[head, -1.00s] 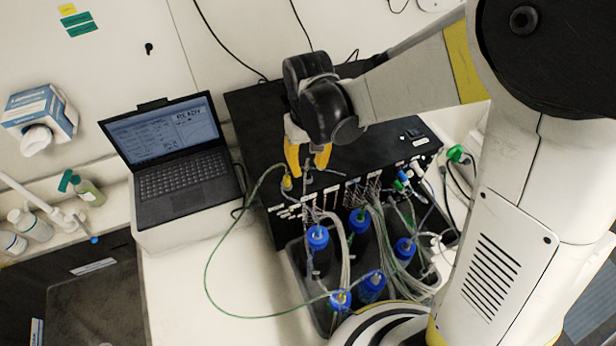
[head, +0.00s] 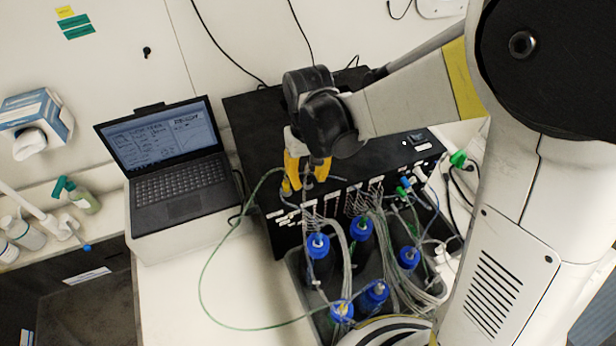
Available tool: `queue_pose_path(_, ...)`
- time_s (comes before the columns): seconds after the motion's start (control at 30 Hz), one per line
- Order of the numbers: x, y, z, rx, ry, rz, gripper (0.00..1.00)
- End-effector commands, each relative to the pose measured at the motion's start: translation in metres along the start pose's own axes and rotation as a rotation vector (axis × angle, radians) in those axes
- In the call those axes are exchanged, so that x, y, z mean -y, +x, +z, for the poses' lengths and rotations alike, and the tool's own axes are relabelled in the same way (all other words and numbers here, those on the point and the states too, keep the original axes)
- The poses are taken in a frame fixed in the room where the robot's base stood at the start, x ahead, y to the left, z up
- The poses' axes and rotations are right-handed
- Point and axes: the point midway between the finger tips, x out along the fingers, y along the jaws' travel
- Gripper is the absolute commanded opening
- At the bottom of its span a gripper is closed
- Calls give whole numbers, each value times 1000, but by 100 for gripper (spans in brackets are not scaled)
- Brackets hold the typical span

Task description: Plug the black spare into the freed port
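My gripper (head: 308,183) has two yellow fingers pointing down at the front left edge of the black box (head: 255,130). The fingertips stand apart, with a small dark grey plug (head: 308,182) between or just behind them. I cannot tell whether they grip it. A yellow-marked plug (head: 286,187) with a green cable (head: 203,285) is just left of the left finger. A row of ports with white labels runs along the box's front edge. The fingers and cables hide part of it, so I cannot pick out a free port or confirm which plug is the black spare.
Blue-capped bottles (head: 317,246) stand in a dark tray (head: 296,272) before the box, among many grey tubes. A laptop (head: 180,180) is to the left. Green and blue connectors (head: 403,188) sit at the box's right. The white bench (head: 175,290) is mostly clear at front left.

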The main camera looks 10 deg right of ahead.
Motion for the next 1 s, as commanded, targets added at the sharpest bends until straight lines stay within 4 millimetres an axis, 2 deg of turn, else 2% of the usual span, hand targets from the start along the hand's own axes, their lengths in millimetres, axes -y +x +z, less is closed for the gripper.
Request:
queue_pose_path(0.93, 0, 0, 0, 0, 0, 0, 35)
queue_pose_path(0.97, 0, 0, 0, 0, 0, 0, 34)
queue_pose_path(1.0, 0, 0, 0, 0, 0, 0, 22)
